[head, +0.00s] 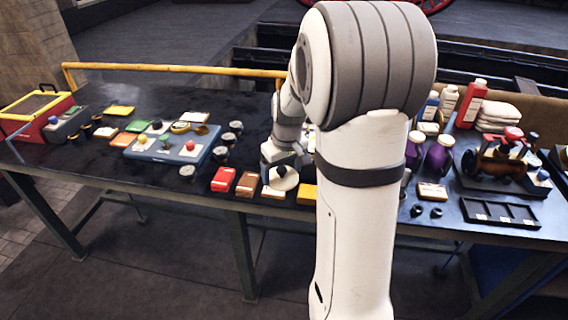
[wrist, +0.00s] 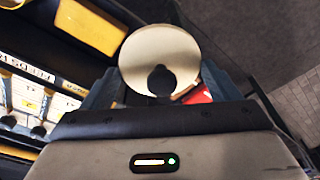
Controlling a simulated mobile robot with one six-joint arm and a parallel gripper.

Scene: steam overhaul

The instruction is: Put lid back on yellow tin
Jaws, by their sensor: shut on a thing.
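My gripper (head: 283,167) is above the front edge of the table, shut on a round cream lid with a dark knob (wrist: 161,55). The lid also shows in the head view (head: 284,180), over a row of small flat boxes. In the wrist view the disc lies between the two fingers and hides most of what is beneath it. A round yellow-rimmed item (head: 180,127) is at the back of the blue tray, to the left of my gripper. It is too small to tell whether it is the yellow tin.
The blue tray (head: 150,153) holds several small items. Dark cups (head: 221,154) stand beside it. Red boxes (head: 223,180) lie near the front edge. Bare table lies at front left.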

